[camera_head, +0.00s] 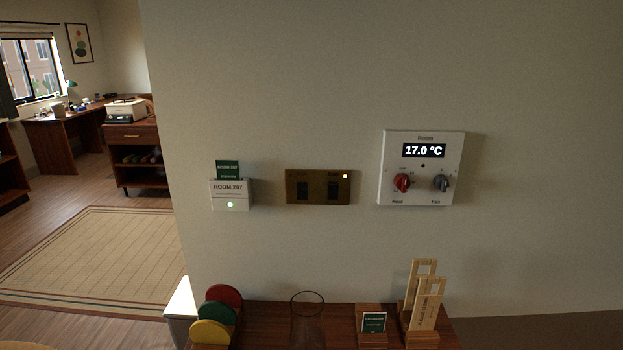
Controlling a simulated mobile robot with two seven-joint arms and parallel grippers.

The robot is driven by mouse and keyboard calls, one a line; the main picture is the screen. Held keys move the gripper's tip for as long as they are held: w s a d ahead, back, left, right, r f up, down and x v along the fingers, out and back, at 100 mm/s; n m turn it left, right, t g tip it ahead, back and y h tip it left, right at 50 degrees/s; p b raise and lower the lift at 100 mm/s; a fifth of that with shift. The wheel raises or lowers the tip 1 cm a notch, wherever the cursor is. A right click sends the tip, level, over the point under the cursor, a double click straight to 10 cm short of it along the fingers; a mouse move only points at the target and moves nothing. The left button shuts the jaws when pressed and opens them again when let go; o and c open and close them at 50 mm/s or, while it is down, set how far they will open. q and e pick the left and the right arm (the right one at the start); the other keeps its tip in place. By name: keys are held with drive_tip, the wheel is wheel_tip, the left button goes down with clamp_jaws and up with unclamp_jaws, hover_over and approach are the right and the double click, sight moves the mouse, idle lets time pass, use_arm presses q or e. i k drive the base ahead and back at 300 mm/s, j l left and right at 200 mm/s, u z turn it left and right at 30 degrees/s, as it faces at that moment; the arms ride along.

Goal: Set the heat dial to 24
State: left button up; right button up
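A white thermostat panel (391,144) is mounted on the wall right of centre in the head view. Its black display (424,150) reads 17.0 °C. Below the display, the red heat dial (402,183) sits at the lower left, above the label "Heat". A grey fan dial (441,183) sits at the lower right. The small markings around the heat dial are too small to read surely, so its setting cannot be told. Neither of my grippers shows in this view.
The wall around the panel is clear.

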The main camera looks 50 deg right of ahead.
sight(402, 181)
drive_tip(key=z, duration=2.1)
